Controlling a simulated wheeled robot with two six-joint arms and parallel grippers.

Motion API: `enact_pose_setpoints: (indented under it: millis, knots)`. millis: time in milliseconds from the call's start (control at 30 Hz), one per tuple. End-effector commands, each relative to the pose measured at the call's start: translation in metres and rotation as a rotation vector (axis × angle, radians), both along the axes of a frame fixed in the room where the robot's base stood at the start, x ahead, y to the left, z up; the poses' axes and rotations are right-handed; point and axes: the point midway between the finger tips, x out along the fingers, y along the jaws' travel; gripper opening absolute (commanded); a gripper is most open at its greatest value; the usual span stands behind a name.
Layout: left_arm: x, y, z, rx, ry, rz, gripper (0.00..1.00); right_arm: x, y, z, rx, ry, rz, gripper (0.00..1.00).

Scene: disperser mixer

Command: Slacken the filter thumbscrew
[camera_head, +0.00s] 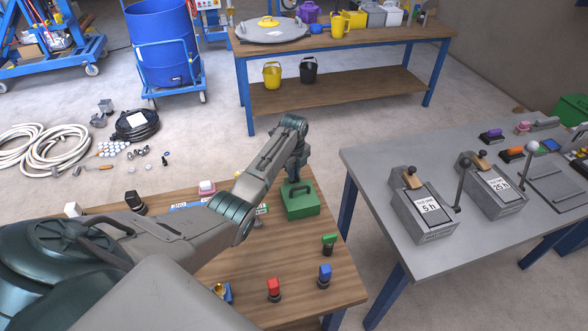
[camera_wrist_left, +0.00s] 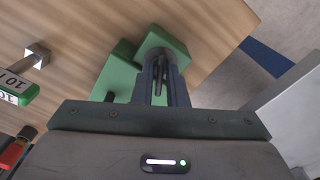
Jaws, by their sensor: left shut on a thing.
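A green box-shaped unit (camera_head: 300,205) stands near the far right corner of the wooden table. My left gripper (camera_head: 296,174) points down at its top. In the left wrist view my left gripper (camera_wrist_left: 160,82) is shut on a small dark part against the green unit (camera_wrist_left: 165,42), which looks like the filter thumbscrew. The fingers hide most of this part, so its turn and looseness cannot be told. A short black peg (camera_wrist_left: 109,97) stands out beside the fingers. My right gripper is out of view.
On the wooden table (camera_head: 335,270) stand red (camera_head: 273,288), blue (camera_head: 325,274) and green (camera_head: 329,243) knobs near the right and front edges. A grey metal table (camera_head: 390,180) with lever boxes (camera_head: 420,215) stands to the right, across a gap.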

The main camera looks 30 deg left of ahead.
Motion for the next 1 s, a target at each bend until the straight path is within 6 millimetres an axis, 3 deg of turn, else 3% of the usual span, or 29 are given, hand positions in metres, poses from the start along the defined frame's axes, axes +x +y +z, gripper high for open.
enact_pose_setpoints:
  millis: [400, 1000]
  knots:
    - [0.001, 0.001, 0.005, 0.002, -0.004, 0.394, 0.00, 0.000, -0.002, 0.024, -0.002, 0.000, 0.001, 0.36]
    - [0.002, 0.001, 0.004, 0.001, -0.006, 0.906, 0.00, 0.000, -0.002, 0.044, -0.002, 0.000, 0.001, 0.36]
